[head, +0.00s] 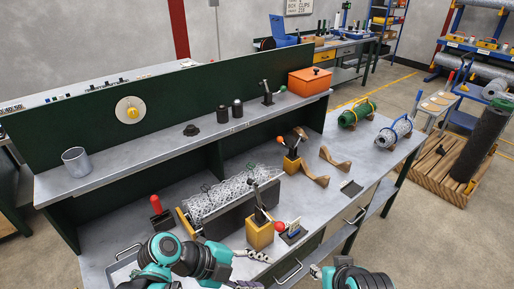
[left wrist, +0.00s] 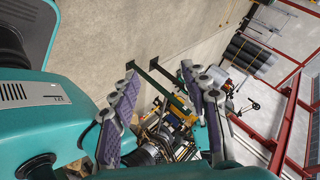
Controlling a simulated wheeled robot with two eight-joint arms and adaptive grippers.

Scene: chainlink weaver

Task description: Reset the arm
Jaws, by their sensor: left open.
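My left gripper (left wrist: 168,88) shows in the left wrist view with its two purple-padded fingers spread apart. Nothing is between the fingers; the floor and distant equipment show through the gap. In the head view my teal and black left arm (head: 195,260) is bent low over the front edge of the grey workbench (head: 110,222). Part of my right arm (head: 355,278) shows at the bottom edge, in front of the bench. My right gripper's fingers are not visible.
A wire-mesh bundle (head: 234,193) lies on the bench between yellow-based clamps, including one with a red knob (head: 260,233). A red-handled tool (head: 156,205) stands left. A metal cup (head: 76,162) and an orange box (head: 310,82) sit on the upper shelf.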

